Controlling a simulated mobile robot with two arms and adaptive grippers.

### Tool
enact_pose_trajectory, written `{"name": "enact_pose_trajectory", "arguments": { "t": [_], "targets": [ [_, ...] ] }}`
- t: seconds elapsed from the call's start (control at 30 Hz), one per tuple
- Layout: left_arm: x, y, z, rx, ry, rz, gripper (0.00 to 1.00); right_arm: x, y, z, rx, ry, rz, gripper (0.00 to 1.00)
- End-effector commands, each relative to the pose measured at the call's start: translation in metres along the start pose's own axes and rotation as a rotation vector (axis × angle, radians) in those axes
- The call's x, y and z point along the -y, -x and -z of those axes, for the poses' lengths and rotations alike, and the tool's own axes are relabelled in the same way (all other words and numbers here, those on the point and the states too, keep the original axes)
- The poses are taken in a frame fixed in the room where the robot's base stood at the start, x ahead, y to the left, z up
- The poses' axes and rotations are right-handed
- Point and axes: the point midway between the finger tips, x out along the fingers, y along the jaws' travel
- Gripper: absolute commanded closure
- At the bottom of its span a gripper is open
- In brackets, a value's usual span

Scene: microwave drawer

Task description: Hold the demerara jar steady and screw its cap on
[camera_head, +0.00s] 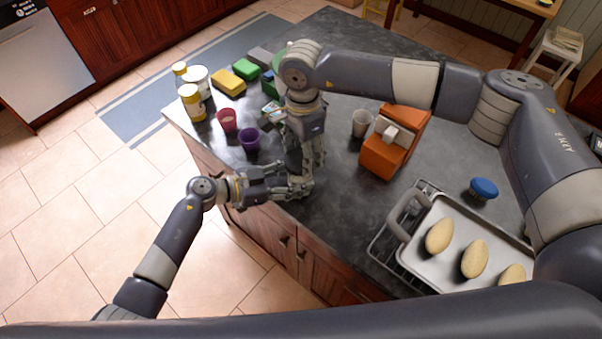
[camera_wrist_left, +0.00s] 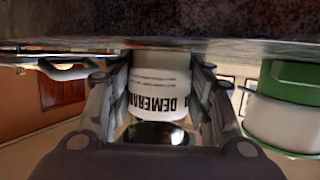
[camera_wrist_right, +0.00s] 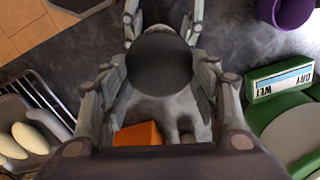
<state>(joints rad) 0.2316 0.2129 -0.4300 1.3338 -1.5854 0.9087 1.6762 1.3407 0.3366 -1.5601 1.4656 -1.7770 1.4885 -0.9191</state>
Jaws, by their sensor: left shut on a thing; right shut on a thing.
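The white jar (camera_wrist_left: 158,92) with DEMERARA lettering appears upside down in the left wrist view, with the counter along the top. My left gripper (camera_head: 292,187) is shut around its sides, one finger on each side. A dark round cap (camera_wrist_right: 160,64) sits between the fingers of my right gripper (camera_head: 304,165), which is shut on it from above. The cap's dark disc also shows at the jar's mouth end in the left wrist view (camera_wrist_left: 155,133). Whether its threads are engaged cannot be seen. In the head view the grippers mostly hide the jar and cap.
A purple cup (camera_head: 249,140) and a red cup (camera_head: 227,121) stand left of the grippers. An orange dispenser (camera_head: 388,150) and a metal cup (camera_head: 361,123) stand to the right. A tray (camera_head: 460,285) with potato-like items lies at front right. The counter edge is close.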

Motion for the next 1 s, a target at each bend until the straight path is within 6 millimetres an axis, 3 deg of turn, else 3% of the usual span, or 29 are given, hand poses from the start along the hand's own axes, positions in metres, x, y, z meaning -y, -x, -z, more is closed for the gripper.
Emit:
{"name": "enact_pose_trajectory", "arguments": {
  "t": [0.27,0.57,0.83,0.87,0.9,0.93,1.0],
  "targets": [
    [-0.0052,-0.0024,0.0027,-0.006,-0.008,-0.015,0.96,0.0031,-0.0016,0.0028,-0.003,-0.173,0.010,0.72],
    [-0.0072,-0.0038,0.0037,-0.008,-0.008,-0.019,0.96,0.0043,-0.0007,0.0026,0.001,-0.493,0.014,0.72],
    [-0.0083,-0.0046,0.0043,-0.010,-0.008,-0.020,0.96,0.0047,0.0001,0.0029,0.001,-0.536,0.015,0.73],
    [-0.0084,-0.0047,0.0043,-0.010,-0.008,-0.020,0.96,0.0048,0.0002,0.0029,0.001,-0.535,0.015,0.42],
    [-0.0083,-0.0047,0.0045,-0.011,-0.008,-0.020,0.96,0.0049,0.0003,0.0028,0.001,-0.535,0.016,0.33],
    [-0.0083,-0.0047,0.0045,-0.011,-0.008,-0.020,0.96,0.0049,0.0004,0.0027,0.002,-0.535,0.015,0.27],
    [-0.0079,-0.0044,0.0041,-0.010,-0.007,-0.019,0.96,0.0049,0.0007,0.0024,0.002,-0.534,0.015,0.27]
  ]
}}
